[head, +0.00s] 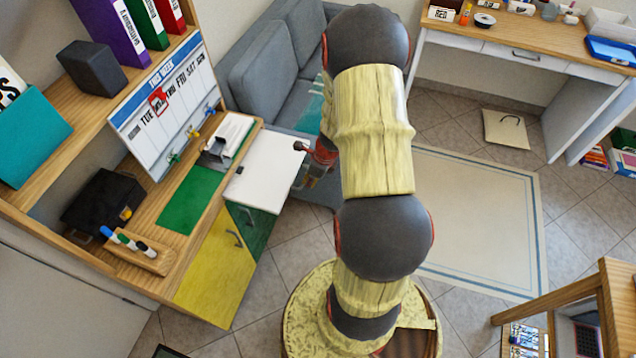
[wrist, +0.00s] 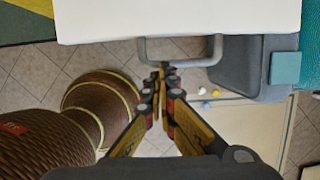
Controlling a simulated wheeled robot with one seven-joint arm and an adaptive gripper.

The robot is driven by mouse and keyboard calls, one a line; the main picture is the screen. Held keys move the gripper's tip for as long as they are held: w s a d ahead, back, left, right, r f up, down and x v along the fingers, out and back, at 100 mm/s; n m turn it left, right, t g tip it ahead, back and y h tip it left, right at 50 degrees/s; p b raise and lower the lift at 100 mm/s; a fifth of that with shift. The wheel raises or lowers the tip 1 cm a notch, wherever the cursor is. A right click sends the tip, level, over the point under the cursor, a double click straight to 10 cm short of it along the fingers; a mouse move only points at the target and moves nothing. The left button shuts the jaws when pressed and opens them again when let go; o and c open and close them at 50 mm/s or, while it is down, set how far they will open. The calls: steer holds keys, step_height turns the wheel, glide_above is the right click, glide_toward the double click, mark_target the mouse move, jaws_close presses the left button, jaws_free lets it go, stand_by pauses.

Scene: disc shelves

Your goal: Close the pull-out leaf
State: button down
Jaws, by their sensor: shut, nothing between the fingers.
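The pull-out leaf (head: 268,172) is a white flat board sticking out from the wooden desk unit on the left in the head view. In the wrist view its white surface (wrist: 180,18) fills the top, and a grey bar handle (wrist: 215,48) stands out from its front edge. My gripper (head: 302,148) is by the leaf's outer edge in the head view. In the wrist view my gripper (wrist: 162,68) is shut and empty, its fingertips overlapping the handle's bar. I cannot tell whether they touch it.
A grey sofa (head: 262,72) stands behind the leaf. Yellow (head: 217,272) and green (head: 252,228) cabinet fronts are below the desk. A green mat (head: 192,200) and a pen holder (head: 140,254) lie on the desk. Tiled floor (head: 290,230) is clear in front.

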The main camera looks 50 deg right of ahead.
mark_target(257, 170)
steer(key=w+a+p, duration=0.2)
steer(key=w, duration=0.3)
steer(key=w+a+p, duration=0.2)
steer(key=w+p, duration=0.1)
steer(key=w, duration=0.3)
steer(key=w+a+p, duration=0.3)
steer(key=w, duration=0.2)
steer(key=shift+w+r, duration=0.1)
steer(key=shift+w, duration=0.1)
steer(key=shift+w+a+p, duration=0.2)
steer(key=shift+w+p, duration=0.2)
steer(key=shift+w, duration=0.3)
steer(key=shift+s, duration=0.1)
